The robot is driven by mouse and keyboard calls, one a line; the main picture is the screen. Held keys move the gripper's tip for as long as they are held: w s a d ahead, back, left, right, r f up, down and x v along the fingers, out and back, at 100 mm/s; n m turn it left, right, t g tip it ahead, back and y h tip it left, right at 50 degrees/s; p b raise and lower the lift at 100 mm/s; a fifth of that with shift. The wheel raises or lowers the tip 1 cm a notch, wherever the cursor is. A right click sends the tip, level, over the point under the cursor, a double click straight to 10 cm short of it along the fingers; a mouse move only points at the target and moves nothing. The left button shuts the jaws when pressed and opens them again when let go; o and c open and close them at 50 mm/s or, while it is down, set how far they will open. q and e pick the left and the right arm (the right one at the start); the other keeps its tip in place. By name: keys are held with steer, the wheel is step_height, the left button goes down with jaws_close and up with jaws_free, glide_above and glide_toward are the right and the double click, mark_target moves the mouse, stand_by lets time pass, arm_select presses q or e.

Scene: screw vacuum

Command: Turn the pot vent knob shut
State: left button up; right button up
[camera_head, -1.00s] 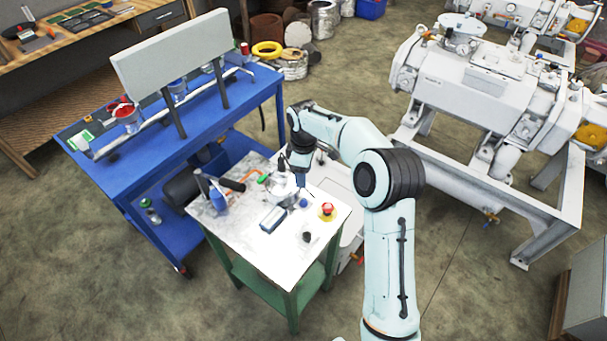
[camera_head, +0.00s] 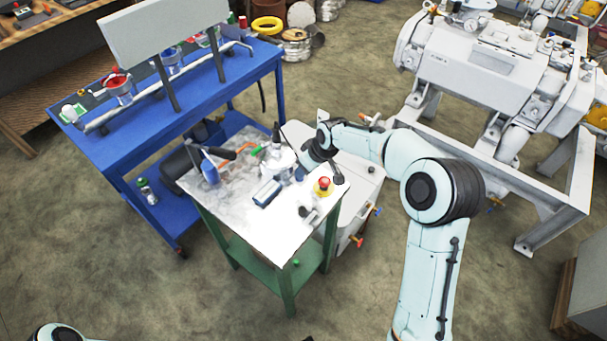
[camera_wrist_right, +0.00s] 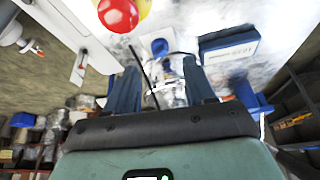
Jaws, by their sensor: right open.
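A silver pot (camera_head: 277,160) with a dark upright part on top stands near the back of the small table. It shows only as a blurred metallic shape (camera_wrist_right: 170,95) between the fingers in the right wrist view. A small round blue part (camera_wrist_right: 160,47) lies beyond the fingertips there; I cannot tell if it is the vent knob. My right gripper (camera_wrist_right: 160,68) is open, its two blue fingers apart with nothing clearly held. In the head view my right gripper (camera_head: 304,166) is at the pot's right side, mostly hidden by its wrist. My left gripper is out of view.
A red emergency button on a yellow base (camera_head: 323,186) stands close to the right gripper. A blue-grey box (camera_head: 267,193), a blue bottle (camera_head: 209,172) and a black-handled tool (camera_head: 220,153) are also on the table (camera_head: 262,227). Its front is mostly clear.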

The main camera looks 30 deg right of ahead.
steer(key=x, duration=0.6)
steer(key=shift+w+f, duration=0.1)
jaws_close()
